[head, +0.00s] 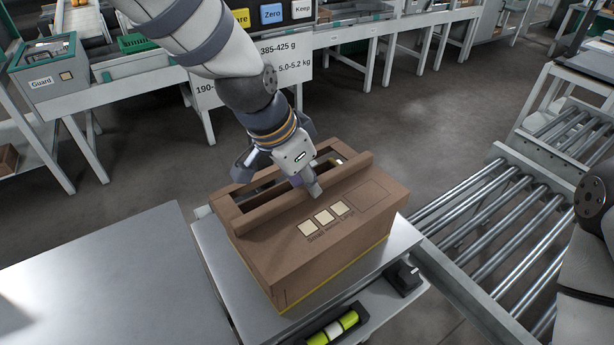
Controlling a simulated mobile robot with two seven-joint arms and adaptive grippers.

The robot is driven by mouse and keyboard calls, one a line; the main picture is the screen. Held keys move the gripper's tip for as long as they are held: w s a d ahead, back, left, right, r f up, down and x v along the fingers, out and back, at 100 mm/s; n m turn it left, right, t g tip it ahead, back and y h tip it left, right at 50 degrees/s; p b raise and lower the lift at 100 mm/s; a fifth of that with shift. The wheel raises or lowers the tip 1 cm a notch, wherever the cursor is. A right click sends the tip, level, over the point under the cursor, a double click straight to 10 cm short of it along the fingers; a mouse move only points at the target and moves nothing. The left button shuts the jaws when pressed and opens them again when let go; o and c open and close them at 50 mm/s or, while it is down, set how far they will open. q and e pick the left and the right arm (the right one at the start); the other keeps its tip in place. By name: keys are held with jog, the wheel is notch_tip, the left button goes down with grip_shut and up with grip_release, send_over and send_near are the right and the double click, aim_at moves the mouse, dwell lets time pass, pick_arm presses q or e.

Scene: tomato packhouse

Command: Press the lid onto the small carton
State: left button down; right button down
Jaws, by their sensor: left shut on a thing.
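The small carton (325,262) is a brown cardboard box, standing upright on a metal stand. Its brown lid (375,188) lies over the top, with long openings and a raised bar. Three pale squares and small print show on the top. My left gripper (308,186) comes down from above at the far side of the top and is shut on the lid near the raised bar. The exact contact is partly hidden by the gripper. I cannot tell whether the lid sits fully down. My right gripper is out of view.
The metal stand (213,262) holds the carton. A grey table (110,275) stands at left, and a roller conveyor (480,225) at right. A tray with a yellow-green item (333,328) is at the front. Benches with signs stand behind, across open floor.

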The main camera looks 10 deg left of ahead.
aim_at(307, 197)
pick_arm(q)
jog(key=shift+f, duration=2.1)
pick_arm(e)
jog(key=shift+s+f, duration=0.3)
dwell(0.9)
pick_arm(q)
jog(key=c, duration=1.4)
grip_release()
jog(key=shift+c, duration=0.2)
jog(key=c, duration=0.3)
jog(key=shift+c, duration=0.2)
jog(key=shift+r, duration=0.1)
